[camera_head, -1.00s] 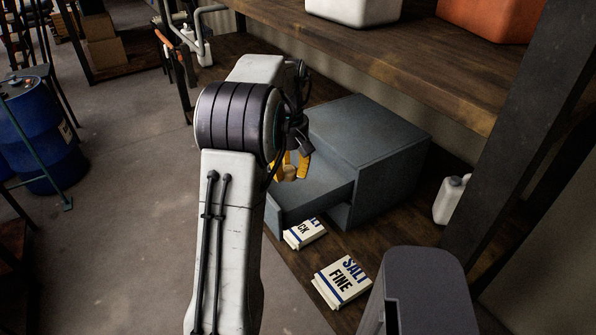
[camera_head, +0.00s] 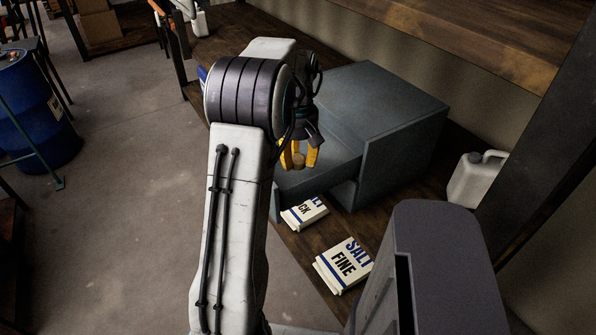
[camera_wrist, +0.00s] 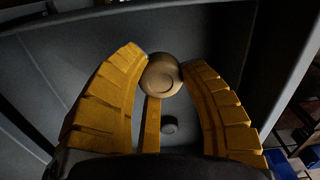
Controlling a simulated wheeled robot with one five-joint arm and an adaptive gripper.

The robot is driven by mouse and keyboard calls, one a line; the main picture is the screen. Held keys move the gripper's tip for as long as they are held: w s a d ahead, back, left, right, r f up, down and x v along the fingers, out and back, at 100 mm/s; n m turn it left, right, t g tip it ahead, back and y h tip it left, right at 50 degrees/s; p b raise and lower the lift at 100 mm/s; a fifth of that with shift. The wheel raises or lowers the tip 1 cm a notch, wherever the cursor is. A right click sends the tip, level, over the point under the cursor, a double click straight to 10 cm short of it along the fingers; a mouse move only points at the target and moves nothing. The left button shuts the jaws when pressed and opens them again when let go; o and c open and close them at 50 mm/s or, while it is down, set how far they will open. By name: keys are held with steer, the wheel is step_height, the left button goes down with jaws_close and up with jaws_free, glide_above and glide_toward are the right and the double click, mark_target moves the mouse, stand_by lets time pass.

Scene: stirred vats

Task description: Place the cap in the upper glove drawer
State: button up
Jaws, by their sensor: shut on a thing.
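The cap (camera_head: 299,161) is a small round tan piece between the yellow fingertips of my gripper (camera_head: 299,158). In the wrist view the cap (camera_wrist: 163,74) sits between the tips of my gripper (camera_wrist: 165,72), which is shut on it. The grey cabinet (camera_head: 405,130) stands on the bench with its upper glove drawer (camera_head: 290,182) pulled out toward the left. The gripper holds the cap over the open drawer. The drawer floor and walls (camera_wrist: 205,35) lie behind the fingers in the wrist view. A small dark round spot, thing or shadow, shows on the floor.
Two salt packets, one marked FINE (camera_head: 343,266) and one partly reading CK (camera_head: 304,213), lie on the bench before the cabinet. A white jug (camera_head: 474,180) stands to the right. A wooden shelf (camera_head: 470,35) hangs above. A blue drum (camera_head: 32,115) stands far left.

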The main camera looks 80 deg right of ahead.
mark_target(298, 182)
steer(key=shift+f, duration=3)
steer(key=shift+f, duration=0.15)
steer(key=o, duration=0.7)
